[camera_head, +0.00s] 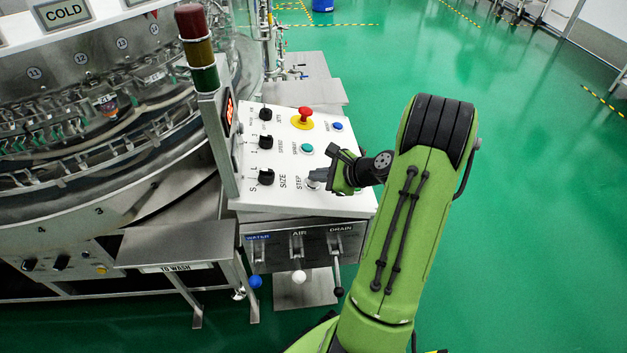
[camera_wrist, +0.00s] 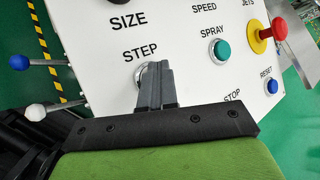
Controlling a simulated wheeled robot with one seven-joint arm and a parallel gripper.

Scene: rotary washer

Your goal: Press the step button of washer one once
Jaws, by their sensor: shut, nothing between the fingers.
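The washer's white control panel (camera_head: 262,190) stands in the middle of the head view. My gripper (camera_head: 318,182) is over the panel's lower right part, next to the STEP label. In the wrist view my gripper (camera_wrist: 157,68) is shut and empty, and its fingertips lie over the step button (camera_wrist: 141,76). Only the silver left rim of that button shows; the fingers hide the rest. I cannot tell whether the tips touch it or whether it is pressed in.
The green spray button (camera_wrist: 219,50), blue reset button (camera_wrist: 271,86) and red emergency stop (camera_wrist: 279,29) are nearby. Black knobs (camera_head: 266,177) line the panel's left side. A light tower (camera_head: 197,50) rises at its left. Valve handles (camera_head: 298,276) hang below. Green floor is clear at right.

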